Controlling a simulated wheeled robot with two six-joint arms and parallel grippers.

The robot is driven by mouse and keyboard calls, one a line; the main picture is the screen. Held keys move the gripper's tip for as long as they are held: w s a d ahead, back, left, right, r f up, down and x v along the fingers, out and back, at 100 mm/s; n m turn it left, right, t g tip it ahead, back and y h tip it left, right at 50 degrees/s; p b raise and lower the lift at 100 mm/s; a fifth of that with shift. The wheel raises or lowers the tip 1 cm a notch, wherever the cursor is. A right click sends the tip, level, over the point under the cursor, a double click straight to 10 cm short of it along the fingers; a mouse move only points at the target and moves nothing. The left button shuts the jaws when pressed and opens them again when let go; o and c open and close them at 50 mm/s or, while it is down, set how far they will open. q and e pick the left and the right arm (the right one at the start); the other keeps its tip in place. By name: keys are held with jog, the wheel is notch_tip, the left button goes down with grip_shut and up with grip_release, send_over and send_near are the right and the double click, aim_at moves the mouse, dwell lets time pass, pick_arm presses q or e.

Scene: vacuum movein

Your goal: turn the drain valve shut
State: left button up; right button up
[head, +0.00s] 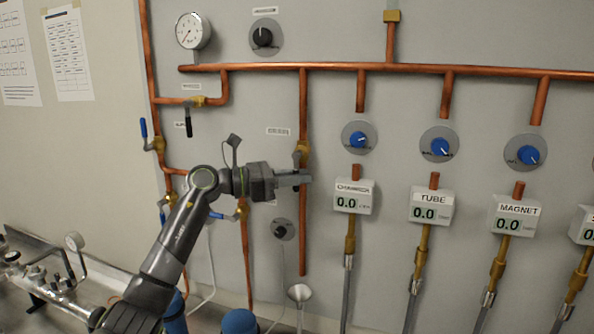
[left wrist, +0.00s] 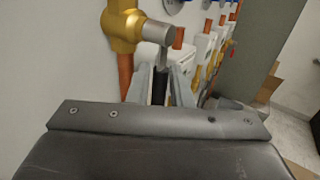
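The drain valve (head: 302,149) is a brass body on the vertical copper pipe (head: 303,235) that ends above a white funnel (head: 299,293). In the left wrist view the brass valve (left wrist: 121,26) is at the upper left, with a grey stem and a lever with a dark grip (left wrist: 159,86) pointing down. My left gripper (head: 305,178) is at this lever, just below the valve body, reaching in from the left. In the wrist view its two fingers (left wrist: 160,92) lie on either side of the dark grip. Whether they press on it is unclear. My right gripper is not in view.
A black-handled valve (head: 189,122) and blue-handled valves (head: 155,140) are on the pipes to the left. Blue knobs (head: 358,138) and digital readouts (head: 353,197) line the panel to the right. A dial gauge (head: 192,31) is at the top.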

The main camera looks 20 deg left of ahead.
pick_arm(q)
grip_shut()
dwell(0.4)
